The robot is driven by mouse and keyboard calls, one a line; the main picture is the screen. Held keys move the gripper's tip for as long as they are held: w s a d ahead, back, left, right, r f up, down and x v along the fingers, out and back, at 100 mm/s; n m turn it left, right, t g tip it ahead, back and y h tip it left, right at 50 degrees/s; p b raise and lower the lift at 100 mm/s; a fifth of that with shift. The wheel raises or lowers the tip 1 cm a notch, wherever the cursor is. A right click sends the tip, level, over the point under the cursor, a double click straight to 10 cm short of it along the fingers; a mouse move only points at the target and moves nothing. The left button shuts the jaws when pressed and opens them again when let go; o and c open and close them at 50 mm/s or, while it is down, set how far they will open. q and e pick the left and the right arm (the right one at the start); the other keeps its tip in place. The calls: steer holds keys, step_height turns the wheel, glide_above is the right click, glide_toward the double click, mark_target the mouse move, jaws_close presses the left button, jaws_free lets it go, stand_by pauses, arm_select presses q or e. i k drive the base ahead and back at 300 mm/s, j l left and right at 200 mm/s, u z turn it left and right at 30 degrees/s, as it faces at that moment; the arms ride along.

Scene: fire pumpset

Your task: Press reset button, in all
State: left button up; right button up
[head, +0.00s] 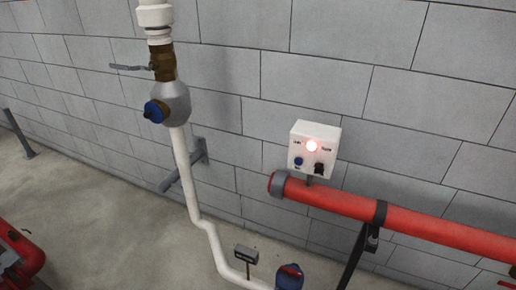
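A small white control box (325,134) is on the grey block wall, just above the end of a red pipe. The lettering is too small to read for sure, so I cannot tell which part is marked reset. Neither of my grippers is in the head view.
A thick red pipe (435,228) runs right below the box on a black support (357,255). A white pipe (182,170) with a brass valve (163,62) stands left. Red equipment (24,255) is at the lower left.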

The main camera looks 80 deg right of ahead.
mark_target(298, 161)
steer(key=z, duration=3.3)
